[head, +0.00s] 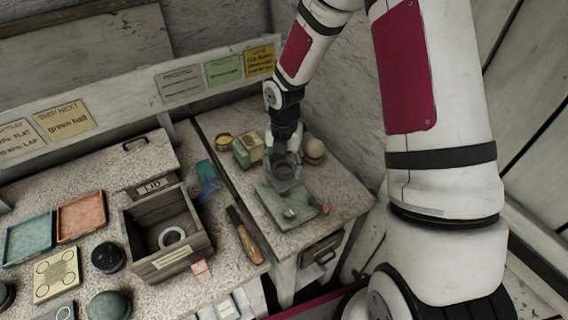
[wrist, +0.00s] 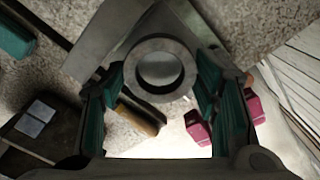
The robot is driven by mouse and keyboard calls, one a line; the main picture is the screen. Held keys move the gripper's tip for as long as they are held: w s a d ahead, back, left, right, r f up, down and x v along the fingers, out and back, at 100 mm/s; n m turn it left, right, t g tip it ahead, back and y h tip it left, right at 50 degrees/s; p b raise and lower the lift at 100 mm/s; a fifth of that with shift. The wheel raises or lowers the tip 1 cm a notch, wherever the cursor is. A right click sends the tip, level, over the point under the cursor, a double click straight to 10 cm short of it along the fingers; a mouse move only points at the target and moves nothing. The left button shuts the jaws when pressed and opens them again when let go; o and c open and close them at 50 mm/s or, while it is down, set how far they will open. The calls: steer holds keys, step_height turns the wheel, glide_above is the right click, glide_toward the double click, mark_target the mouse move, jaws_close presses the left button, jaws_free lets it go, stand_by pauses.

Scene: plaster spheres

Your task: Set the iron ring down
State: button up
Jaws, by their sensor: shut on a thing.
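My gripper (head: 285,174) points down above the right-hand stone-topped bench in the head view. It is shut on the iron ring, a thick dark grey ring that shows clearly between the teal-padded fingers in the wrist view (wrist: 132,72). In the head view the ring is small and partly hidden by the fingers. A flat grey-green plate (head: 268,203) lies on the bench below and in front of the gripper. I cannot tell the exact gap between ring and plate.
An open wooden box (head: 142,221) holding a pale ring (head: 172,237) stands left. A wooden-handled tool (head: 246,240) lies between box and plate. A ball (head: 314,149) and a yellow-topped jar (head: 223,141) stand behind. Bare bench (head: 345,195) lies right of the plate.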

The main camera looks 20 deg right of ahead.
steer(key=shift+f, duration=0.55)
steer(key=o, duration=1.5)
steer(key=shift+c, duration=0.2)
steer(key=shift+w+r, duration=0.1)
steer(key=shift+r, duration=0.05)
steer(key=shift+r, duration=0.25)
steer(key=shift+r+p, duration=0.55)
steer(key=shift+r, duration=1.1)
